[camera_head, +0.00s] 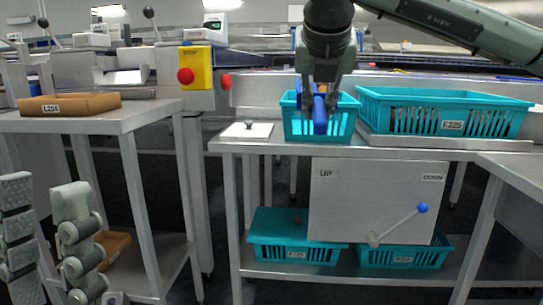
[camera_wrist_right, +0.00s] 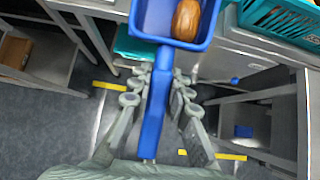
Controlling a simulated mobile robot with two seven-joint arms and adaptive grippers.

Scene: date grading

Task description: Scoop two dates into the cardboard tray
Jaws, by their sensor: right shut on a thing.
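My right gripper (camera_head: 321,98) is shut on the handle of a blue scoop (camera_head: 320,118), in front of and above a small teal basket (camera_head: 293,124). In the right wrist view my fingers (camera_wrist_right: 162,88) close around the scoop's handle (camera_wrist_right: 153,120). One brown date (camera_wrist_right: 187,20) lies in the scoop's pan (camera_wrist_right: 151,18); the pan is cut off by the frame's top edge. The cardboard tray (camera_head: 68,105) sits on the left table, its inside barely visible. My left gripper (camera_head: 45,240) is at the lower left, fingers apart and empty.
A large teal crate (camera_head: 448,125) stands right of the basket. A white plate (camera_head: 262,132) with a small dark object lies left of it. Teal crates (camera_head: 290,254) and an up/down lever panel (camera_head: 375,195) are below. A floor gap separates the tables.

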